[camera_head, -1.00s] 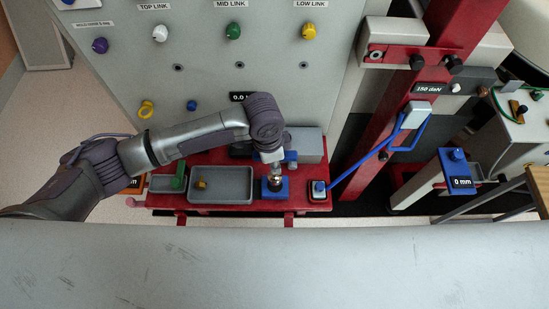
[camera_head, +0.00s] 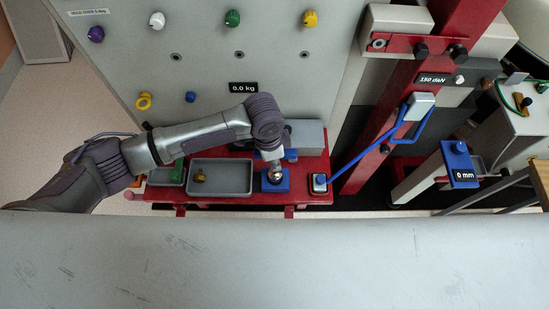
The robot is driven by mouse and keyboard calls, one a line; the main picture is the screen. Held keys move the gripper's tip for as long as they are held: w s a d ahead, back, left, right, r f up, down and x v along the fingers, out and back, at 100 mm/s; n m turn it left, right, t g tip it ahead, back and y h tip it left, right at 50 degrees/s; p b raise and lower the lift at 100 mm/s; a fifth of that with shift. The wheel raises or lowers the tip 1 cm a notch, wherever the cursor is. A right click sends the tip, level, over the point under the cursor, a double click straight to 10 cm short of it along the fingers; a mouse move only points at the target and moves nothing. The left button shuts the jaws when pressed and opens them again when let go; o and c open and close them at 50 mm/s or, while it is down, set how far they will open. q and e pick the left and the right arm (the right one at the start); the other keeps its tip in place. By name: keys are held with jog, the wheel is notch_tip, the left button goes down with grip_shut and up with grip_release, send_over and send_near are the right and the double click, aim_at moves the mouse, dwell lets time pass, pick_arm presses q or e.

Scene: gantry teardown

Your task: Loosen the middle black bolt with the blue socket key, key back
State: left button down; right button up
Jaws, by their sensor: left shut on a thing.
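My left gripper (camera_head: 275,171) is small and seen from above, at the blue block (camera_head: 282,186) on the red shelf. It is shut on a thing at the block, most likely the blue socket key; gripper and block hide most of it. I cannot tell whether the key is seated or lifted. Three small dark round bolts sit in a row on the grey panel, with the middle bolt (camera_head: 239,54) below the green knob (camera_head: 233,18). My right gripper is not in view.
On the red shelf (camera_head: 240,197) stand a grey tray (camera_head: 225,183) with a small brass-coloured piece (camera_head: 200,176) and a grey box (camera_head: 307,135). A blue-handled tool (camera_head: 350,164) slants up to the red post (camera_head: 362,176). A grey surface (camera_head: 270,260) fills the foreground.

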pick_arm(q)
jog(key=shift+f, duration=0.7)
jog(key=shift+f, duration=0.1)
jog(key=shift+f+b, duration=0.9)
jog(key=shift+f, duration=0.35)
jog(key=c, duration=1.6)
grip_release()
jog(key=shift+f, duration=0.15)
jog(key=o, duration=0.5)
